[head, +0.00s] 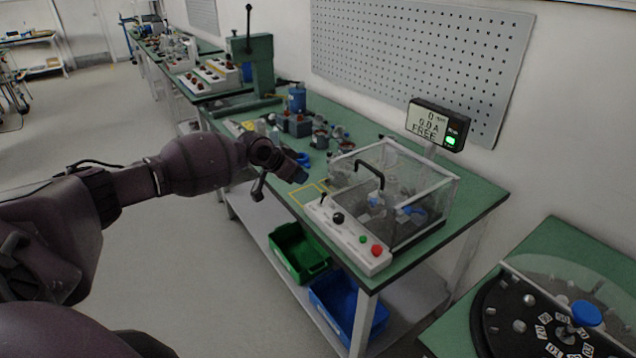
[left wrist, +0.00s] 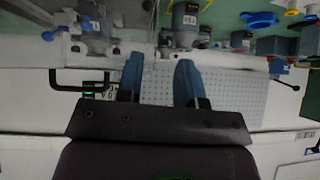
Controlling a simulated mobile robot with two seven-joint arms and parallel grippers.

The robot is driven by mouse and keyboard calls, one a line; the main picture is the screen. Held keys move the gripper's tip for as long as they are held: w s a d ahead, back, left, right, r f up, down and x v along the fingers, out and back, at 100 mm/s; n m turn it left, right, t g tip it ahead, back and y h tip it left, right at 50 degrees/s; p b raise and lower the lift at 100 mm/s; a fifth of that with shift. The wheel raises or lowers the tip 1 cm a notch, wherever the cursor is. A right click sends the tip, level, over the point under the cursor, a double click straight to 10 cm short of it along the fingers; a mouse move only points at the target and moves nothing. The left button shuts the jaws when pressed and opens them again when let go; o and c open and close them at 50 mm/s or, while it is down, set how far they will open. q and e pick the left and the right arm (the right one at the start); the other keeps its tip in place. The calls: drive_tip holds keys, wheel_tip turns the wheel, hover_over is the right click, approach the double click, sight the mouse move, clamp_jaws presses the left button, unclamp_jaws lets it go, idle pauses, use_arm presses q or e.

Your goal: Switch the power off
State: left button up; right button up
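A white control panel (head: 350,238) sits at the front edge of the green bench. It carries a small black lever (head: 323,198), a black knob (head: 338,217), a green button (head: 362,239) and a red button (head: 376,251). A display (head: 437,124) behind reads 0, 0.0 A and FREE, with a green lamp lit. My left gripper (head: 300,177) hangs left of the panel's lever end, apart from it. In the left wrist view its two blue fingers (left wrist: 159,68) are spread with nothing held between them. My right gripper does not show.
A clear test box (head: 420,205) with a black handle (head: 370,168) stands directly behind the panel. Several motor parts and a blue can (head: 297,98) stand farther back. Green (head: 298,252) and blue (head: 347,308) bins sit below. A round dial (head: 540,320) is at right.

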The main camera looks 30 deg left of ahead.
use_arm(q)
drive_tip(key=shift+g, duration=0.3)
drive_tip(key=b+x, duration=0.1)
drive_tip(key=x, duration=0.1)
drive_tip(key=b+x, duration=0.2)
drive_tip(key=s+d+b+x, duration=0.1)
drive_tip(key=x, duration=0.1)
drive_tip(key=shift+w+d+f+b, duration=0.1)
drive_tip(key=shift+w+f+b, duration=0.05)
drive_tip(key=shift+f+b, duration=0.3)
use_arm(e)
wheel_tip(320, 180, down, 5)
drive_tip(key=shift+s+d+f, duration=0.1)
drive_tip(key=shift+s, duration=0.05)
use_arm(q)
drive_tip(key=shift+r, duration=0.1)
drive_tip(key=shift+w, duration=0.1)
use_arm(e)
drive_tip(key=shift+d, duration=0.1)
